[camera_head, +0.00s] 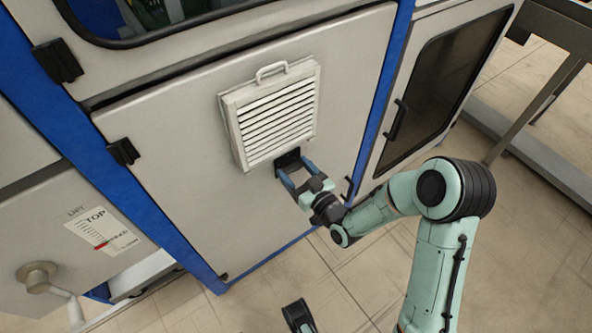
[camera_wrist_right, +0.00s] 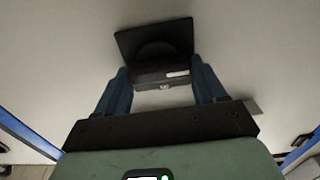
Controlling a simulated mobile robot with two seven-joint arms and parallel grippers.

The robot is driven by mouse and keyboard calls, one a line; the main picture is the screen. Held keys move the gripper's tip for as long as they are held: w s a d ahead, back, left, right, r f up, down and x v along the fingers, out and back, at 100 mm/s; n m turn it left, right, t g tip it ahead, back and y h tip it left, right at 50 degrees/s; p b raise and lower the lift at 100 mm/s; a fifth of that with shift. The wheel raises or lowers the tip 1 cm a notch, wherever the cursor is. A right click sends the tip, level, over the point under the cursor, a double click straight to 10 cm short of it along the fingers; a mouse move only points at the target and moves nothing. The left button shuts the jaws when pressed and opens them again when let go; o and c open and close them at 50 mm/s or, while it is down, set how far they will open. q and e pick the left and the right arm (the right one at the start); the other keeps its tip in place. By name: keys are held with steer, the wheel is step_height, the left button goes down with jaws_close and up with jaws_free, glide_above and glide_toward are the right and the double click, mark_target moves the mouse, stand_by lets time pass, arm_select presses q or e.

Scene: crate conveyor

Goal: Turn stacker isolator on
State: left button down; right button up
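The isolator is a black plate with a black handle block, on the grey cabinet door just below a louvred vent. In the head view its plate (camera_head: 287,159) is partly covered by my right gripper (camera_head: 297,175). In the right wrist view the isolator plate (camera_wrist_right: 152,38) lies straight ahead, seemingly tilted a little in the picture. The blue fingers of my right gripper (camera_wrist_right: 161,80) stand apart, one on each side of the handle block (camera_wrist_right: 160,76). They look very near or touching its sides; I cannot tell whether they clamp it. My left gripper is not in view.
The louvred vent (camera_head: 275,112) with a top handle sticks out just above the isolator. A dark-windowed door (camera_head: 440,75) with a black handle is to the right. A lift panel with a crank (camera_head: 38,277) is at the lower left. Tiled floor lies below.

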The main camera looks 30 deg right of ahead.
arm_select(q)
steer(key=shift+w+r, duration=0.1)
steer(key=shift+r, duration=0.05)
arm_select(e)
steer(key=shift+m, duration=1.3)
steer(key=m+p, duration=0.1)
steer(key=m, duration=0.4)
steer(key=shift+d+p, duration=0.15)
steer(key=shift+p, duration=0.15)
steer(key=m+p, duration=0.1)
steer(key=m, duration=0.4)
steer(key=shift+f, duration=0.15)
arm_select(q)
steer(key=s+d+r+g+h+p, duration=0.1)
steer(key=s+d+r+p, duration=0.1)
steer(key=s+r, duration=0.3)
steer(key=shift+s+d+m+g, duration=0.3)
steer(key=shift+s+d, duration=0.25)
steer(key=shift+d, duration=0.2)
arm_select(e)
steer(key=shift+f+m, duration=0.1)
steer(key=shift+m, duration=2.4)
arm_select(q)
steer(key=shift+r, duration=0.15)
arm_select(e)
steer(key=o, duration=1)
steer(key=shift+o, duration=0.2)
